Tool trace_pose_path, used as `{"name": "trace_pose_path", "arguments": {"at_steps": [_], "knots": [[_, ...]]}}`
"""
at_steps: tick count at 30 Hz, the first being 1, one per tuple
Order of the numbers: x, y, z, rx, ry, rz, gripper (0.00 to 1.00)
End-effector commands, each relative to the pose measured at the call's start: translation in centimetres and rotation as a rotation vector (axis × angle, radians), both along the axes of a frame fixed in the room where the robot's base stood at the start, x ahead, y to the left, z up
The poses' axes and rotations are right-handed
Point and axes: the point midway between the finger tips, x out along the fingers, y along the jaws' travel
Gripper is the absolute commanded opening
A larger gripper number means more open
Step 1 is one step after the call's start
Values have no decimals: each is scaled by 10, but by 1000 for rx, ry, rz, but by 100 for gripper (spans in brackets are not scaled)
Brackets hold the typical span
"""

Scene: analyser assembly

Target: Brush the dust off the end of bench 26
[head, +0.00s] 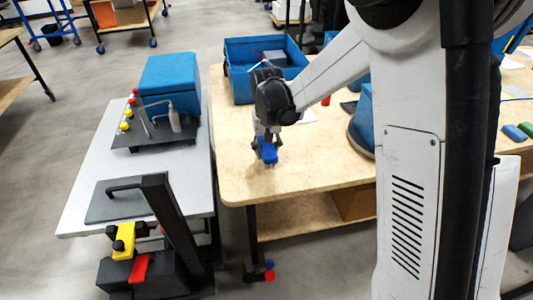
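The wooden-topped bench (300,175) stands in the middle of the head view, its near left end facing me. I cannot read a number on it. My gripper (267,142) points down over this end. It is shut on a small blue block (269,153), which looks like a brush. The block is at or just above the bench top; contact is hard to tell. Any bristles are too small to make out. I cannot make out dust on the pale top.
A blue open bin (236,88) stands farther back on the bench. A grey table (85,205) at left carries a blue box (168,80) and a bottle rack (150,140). A narrow gap separates the two. The bench's near left corner is clear.

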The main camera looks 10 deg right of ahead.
Motion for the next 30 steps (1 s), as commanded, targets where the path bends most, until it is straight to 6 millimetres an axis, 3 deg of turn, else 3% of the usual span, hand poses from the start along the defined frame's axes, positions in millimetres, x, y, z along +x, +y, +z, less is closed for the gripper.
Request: {"name": "trace_pose_path", "arguments": {"at_steps": [16, 30], "knots": [[1, -2, 50, 0, 0, -3, 0], [1, -2, 53, 0, 0, -3, 0]]}}
